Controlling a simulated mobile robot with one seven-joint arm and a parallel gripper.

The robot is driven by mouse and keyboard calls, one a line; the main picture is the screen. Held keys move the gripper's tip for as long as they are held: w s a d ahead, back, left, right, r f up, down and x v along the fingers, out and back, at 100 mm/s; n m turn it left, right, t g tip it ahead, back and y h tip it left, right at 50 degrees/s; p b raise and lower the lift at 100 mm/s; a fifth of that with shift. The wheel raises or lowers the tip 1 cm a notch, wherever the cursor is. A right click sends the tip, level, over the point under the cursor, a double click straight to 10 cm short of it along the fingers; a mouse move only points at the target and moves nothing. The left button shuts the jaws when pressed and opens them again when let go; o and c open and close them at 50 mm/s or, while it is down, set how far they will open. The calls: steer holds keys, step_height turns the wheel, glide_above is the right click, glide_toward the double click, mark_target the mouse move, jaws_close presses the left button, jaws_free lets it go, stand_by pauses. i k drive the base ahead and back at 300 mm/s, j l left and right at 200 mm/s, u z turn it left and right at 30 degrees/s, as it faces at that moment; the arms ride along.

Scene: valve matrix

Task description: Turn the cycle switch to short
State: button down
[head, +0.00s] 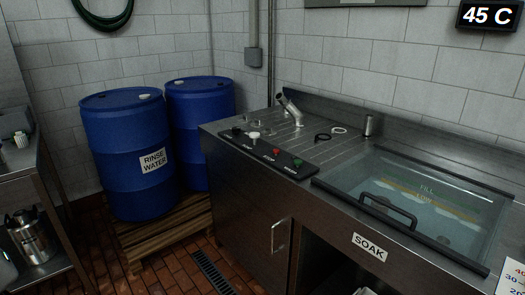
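A black control panel (262,151) lies along the front left of the steel counter. A small dark part (237,131) sits left of the knob. My gripper is not in view.
Right of the panel is a sink (420,195) under a clear lid with a dark handle (388,211), labelled SOAK. A metal spout (291,108) and small rings stand behind the panel. Blue drums (125,150) stand on a wooden pallet (165,235) at left. Tiled floor in front shows a drain grate (212,271).

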mark_target(235, 130)
steer(key=i+u, duration=0.15)
steer(key=i, duration=0.4)
steer(key=i+u, duration=0.2)
steer(key=i, duration=0.4)
steer(key=i+l+u, duration=0.15)
steer(key=i, duration=0.4)
steer(key=i+l+u, duration=0.15)
steer(key=i, duration=0.4)
